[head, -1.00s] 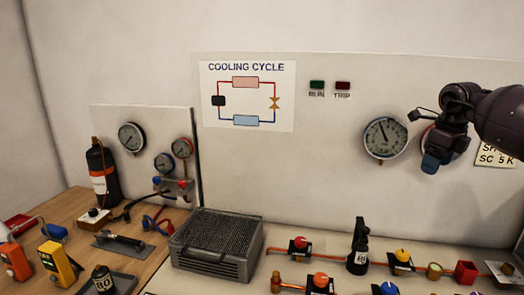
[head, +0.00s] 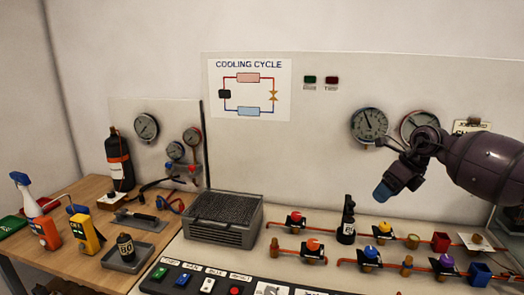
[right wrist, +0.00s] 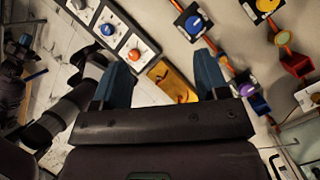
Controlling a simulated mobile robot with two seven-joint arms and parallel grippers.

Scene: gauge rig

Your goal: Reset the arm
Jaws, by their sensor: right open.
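My right arm comes in from the right in the head view. Its gripper (head: 383,190), with blue fingers, hangs in the air in front of the panel, below the two large gauges (head: 369,125). In the right wrist view the gripper (right wrist: 163,80) has its two blue fingers wide apart with nothing between them in its grasp. A brass-coloured plate (right wrist: 170,82) shows beyond the gap.
Piping with orange, yellow and purple valve knobs (head: 384,226) and a black upright fitting (head: 346,222) runs below my right gripper. A grey finned unit (head: 222,216) stands left of it. A wooden bench (head: 85,262) holds a spray bottle (head: 26,190) and meters. Space before the upper panel is free.

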